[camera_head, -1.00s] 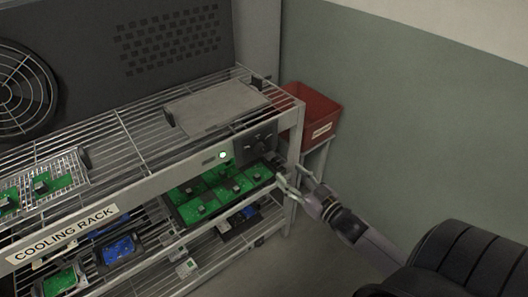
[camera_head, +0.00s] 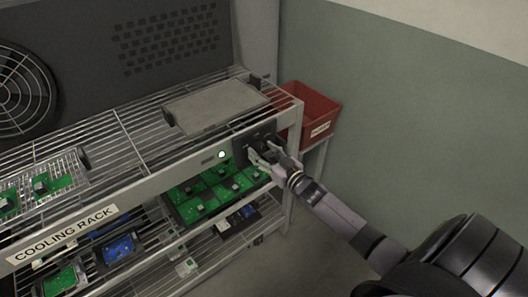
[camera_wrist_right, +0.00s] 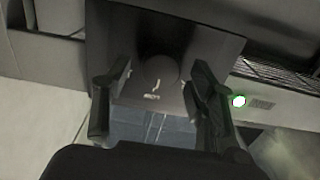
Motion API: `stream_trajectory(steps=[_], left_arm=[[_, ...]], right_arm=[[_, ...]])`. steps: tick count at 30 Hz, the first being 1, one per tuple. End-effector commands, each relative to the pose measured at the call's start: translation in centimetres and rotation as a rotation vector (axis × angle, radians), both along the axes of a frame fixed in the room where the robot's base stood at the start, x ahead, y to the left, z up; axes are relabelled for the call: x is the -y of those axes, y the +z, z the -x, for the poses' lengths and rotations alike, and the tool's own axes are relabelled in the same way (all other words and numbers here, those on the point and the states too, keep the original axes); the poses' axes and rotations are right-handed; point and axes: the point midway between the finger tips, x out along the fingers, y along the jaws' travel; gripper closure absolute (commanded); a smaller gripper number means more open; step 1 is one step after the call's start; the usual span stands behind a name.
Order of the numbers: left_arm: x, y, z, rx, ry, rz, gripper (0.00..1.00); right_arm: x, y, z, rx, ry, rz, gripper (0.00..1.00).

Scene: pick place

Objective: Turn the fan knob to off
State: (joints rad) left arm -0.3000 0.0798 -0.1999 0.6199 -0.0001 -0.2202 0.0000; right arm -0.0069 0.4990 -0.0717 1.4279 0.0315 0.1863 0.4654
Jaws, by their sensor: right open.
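The dark fan control panel (camera_head: 241,152) is on the front rail of the cooling rack (camera_head: 150,186), at its right end. In the right wrist view the panel (camera_wrist_right: 212,42) fills the upper middle, with the round dark knob (camera_wrist_right: 160,72) and a small pale mark below it. My right gripper (camera_head: 262,152) is at the panel. In the right wrist view its open fingers (camera_wrist_right: 155,105) stand on either side of the knob's area; I cannot tell whether they touch it. An indicator light (camera_head: 221,154) left of the panel shows whitish, green-edged in the wrist view (camera_wrist_right: 239,101). My left gripper is not in view.
A grey tray (camera_head: 214,106) lies on the rack's top wire shelf. Green circuit boards (camera_head: 186,207) sit on the shelf below the panel. A red bin (camera_head: 318,108) stands right of the rack. A large fan (camera_head: 22,90) is at upper left.

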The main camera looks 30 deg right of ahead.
Motion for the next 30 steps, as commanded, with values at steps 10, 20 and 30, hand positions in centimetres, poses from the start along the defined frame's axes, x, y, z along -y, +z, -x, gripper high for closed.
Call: stream_trajectory(steps=[10, 20, 30], left_arm=[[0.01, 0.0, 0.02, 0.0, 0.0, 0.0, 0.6], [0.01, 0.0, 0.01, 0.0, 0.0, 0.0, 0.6], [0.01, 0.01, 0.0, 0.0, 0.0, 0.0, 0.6]], right_arm=[[-0.02, 0.0, 0.03, 0.0, 0.0, -0.001, 0.6], [-0.02, 0.0, 0.04, 0.0, 0.0, 0.0, 0.82], [-0.03, 0.0, 0.04, 0.0, 0.0, 0.006, 0.95]])
